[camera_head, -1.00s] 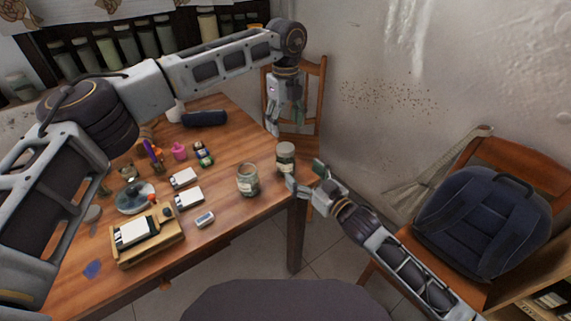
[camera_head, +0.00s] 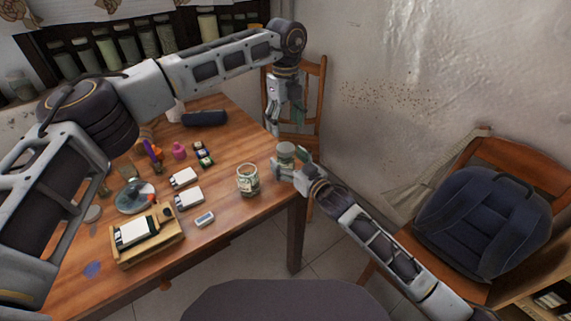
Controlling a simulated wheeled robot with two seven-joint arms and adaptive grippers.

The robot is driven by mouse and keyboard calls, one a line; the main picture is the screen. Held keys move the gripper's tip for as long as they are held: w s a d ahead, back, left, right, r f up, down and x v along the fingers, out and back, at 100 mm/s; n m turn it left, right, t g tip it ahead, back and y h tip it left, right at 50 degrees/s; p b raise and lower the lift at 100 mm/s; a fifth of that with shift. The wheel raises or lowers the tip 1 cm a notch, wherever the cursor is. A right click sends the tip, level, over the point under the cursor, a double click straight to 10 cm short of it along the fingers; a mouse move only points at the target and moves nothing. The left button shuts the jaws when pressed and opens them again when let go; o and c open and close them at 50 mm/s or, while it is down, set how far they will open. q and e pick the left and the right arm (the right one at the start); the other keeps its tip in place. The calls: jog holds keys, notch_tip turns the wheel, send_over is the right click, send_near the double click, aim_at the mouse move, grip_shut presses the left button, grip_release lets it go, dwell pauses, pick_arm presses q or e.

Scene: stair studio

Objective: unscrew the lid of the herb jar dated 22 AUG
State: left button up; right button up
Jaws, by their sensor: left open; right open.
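Two herb jars stand upright near the table's right corner. The nearer jar (camera_head: 248,181) has a pale label; the farther jar (camera_head: 286,150) stands at the corner. The date on either label is too small to read. My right gripper (camera_head: 285,170) is open at the farther jar, with its fingers around or beside the lower part, which they partly hide. I cannot tell whether they touch it. My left gripper (camera_head: 284,118) is open, pointing down, above and behind the farther jar, apart from it.
The wooden table (camera_head: 225,205) also holds white boxes (camera_head: 188,198), a wooden tray (camera_head: 150,250), a dark case (camera_head: 204,118) and small items. A wooden chair (camera_head: 318,100) stands behind the corner. A backpack (camera_head: 485,220) sits on another chair at right.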

jog(key=shift+w+a, duration=0.4)
jog(key=shift+w, duration=0.15)
grip_shut()
dwell(0.5)
pick_arm(q)
jog(key=shift+m, duration=0.4)
